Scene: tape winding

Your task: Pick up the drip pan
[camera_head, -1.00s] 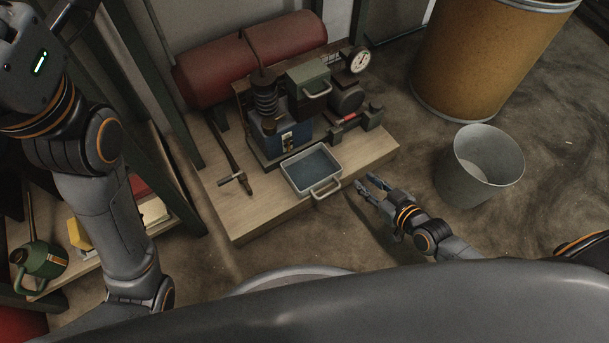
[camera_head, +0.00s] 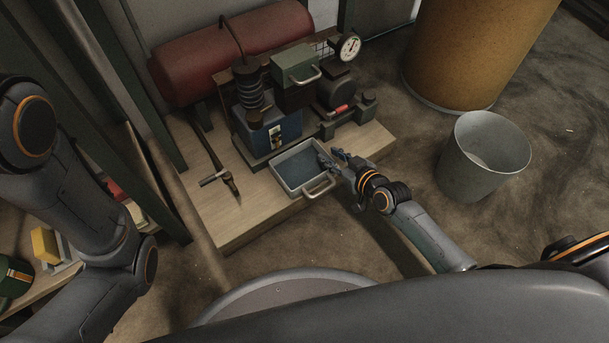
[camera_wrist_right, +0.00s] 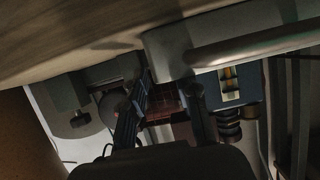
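The drip pan (camera_head: 298,185) is a shallow grey metal tray with a loop handle on its near side. It sits on the wooden platform in front of the compressor, and its near edge and handle also show in the right wrist view (camera_wrist_right: 175,50). My right gripper (camera_head: 331,158) is at the pan's right edge, beside the handle. Its two fingers show apart with nothing between them in the right wrist view (camera_wrist_right: 167,95). I cannot tell whether a finger touches the pan. My left arm is at the left, with its gripper out of view.
The compressor (camera_head: 270,123) with its red tank (camera_head: 225,50) stands behind the pan. A T-handled tool (camera_head: 222,170) lies to the left on the wooden platform (camera_head: 230,225). A grey bucket (camera_head: 485,165) and a brown drum (camera_head: 470,50) stand at right.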

